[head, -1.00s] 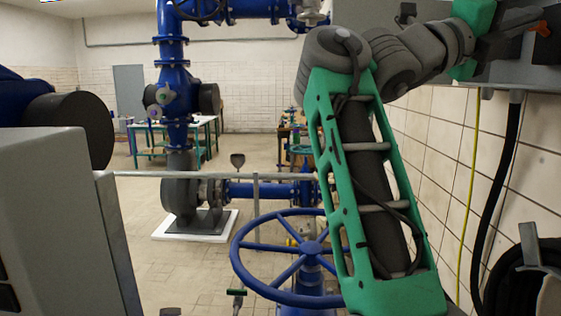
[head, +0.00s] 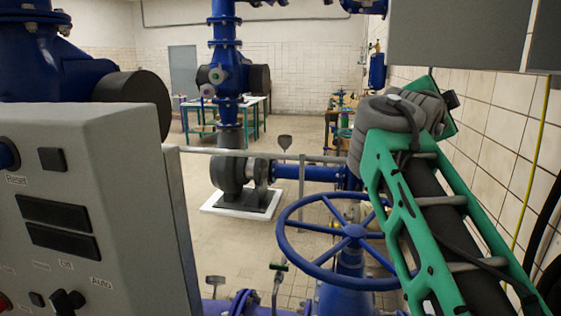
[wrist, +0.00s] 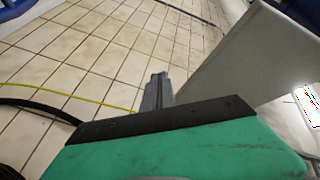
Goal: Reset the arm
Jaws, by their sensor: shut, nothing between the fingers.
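My arm, green and dark grey, stands at the right of the head view, bent at its upper joint. My gripper does not show clearly in the head view, where the bent upper joint and the arm hide it. In the wrist view my gripper (wrist: 157,92) is a narrow grey pair of fingers beyond a dark plate and green cover. The fingers are together and empty. White wall tiles lie beyond it, and it appears apart from everything around it.
A grey control panel (head: 90,200) with buttons stands close at the left. A blue handwheel (head: 354,232) is in front of my arm. A grey box (head: 460,35) hangs at the upper right by the tiled wall. A grey rail (head: 250,153) crosses behind the wheel. Open floor lies beyond.

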